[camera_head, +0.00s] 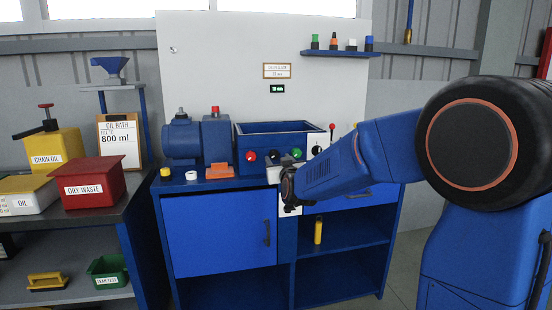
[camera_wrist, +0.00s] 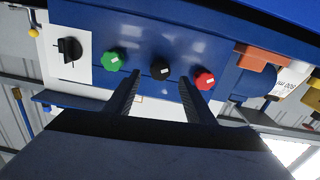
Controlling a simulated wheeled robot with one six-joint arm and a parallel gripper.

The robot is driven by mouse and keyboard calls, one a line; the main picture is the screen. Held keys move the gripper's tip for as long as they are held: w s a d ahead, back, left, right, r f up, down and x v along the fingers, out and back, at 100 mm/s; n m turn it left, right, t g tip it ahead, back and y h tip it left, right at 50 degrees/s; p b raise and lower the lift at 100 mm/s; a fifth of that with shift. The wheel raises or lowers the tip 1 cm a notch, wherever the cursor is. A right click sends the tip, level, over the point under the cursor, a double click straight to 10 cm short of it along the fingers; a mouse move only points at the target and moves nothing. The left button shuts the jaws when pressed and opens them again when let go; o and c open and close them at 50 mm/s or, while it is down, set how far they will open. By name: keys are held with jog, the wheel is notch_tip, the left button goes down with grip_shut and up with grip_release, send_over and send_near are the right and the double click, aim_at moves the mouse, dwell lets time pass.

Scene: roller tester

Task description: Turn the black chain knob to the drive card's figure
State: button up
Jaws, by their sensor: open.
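The black knob (camera_wrist: 160,70) sits on the blue front panel between a green knob (camera_wrist: 112,61) and a red knob (camera_wrist: 205,79), each with a white mark. In the head view the black knob (camera_head: 272,156) is small. My gripper (camera_wrist: 160,77) is open and empty, its fingertips on either side of the black knob in the wrist view; I cannot tell whether they touch it. In the head view my gripper (camera_head: 289,183) shows in front of the bench, below the knobs. A framed card (camera_head: 277,71) hangs on the white back board, its small print unclear, above a small green-lit display (camera_head: 278,89).
A black rotary switch (camera_wrist: 69,50) on a white plate is beside the green knob. An orange block (camera_head: 219,171) and a blue motor unit (camera_head: 182,140) stand left of the knobs. A red-tipped lever (camera_head: 332,128) rises at right. A yellow cylinder (camera_head: 318,230) stands on the lower shelf.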

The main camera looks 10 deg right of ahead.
aim_at(275, 155)
jog(key=shift+w, duration=1.95)
jog(key=c, duration=1.1)
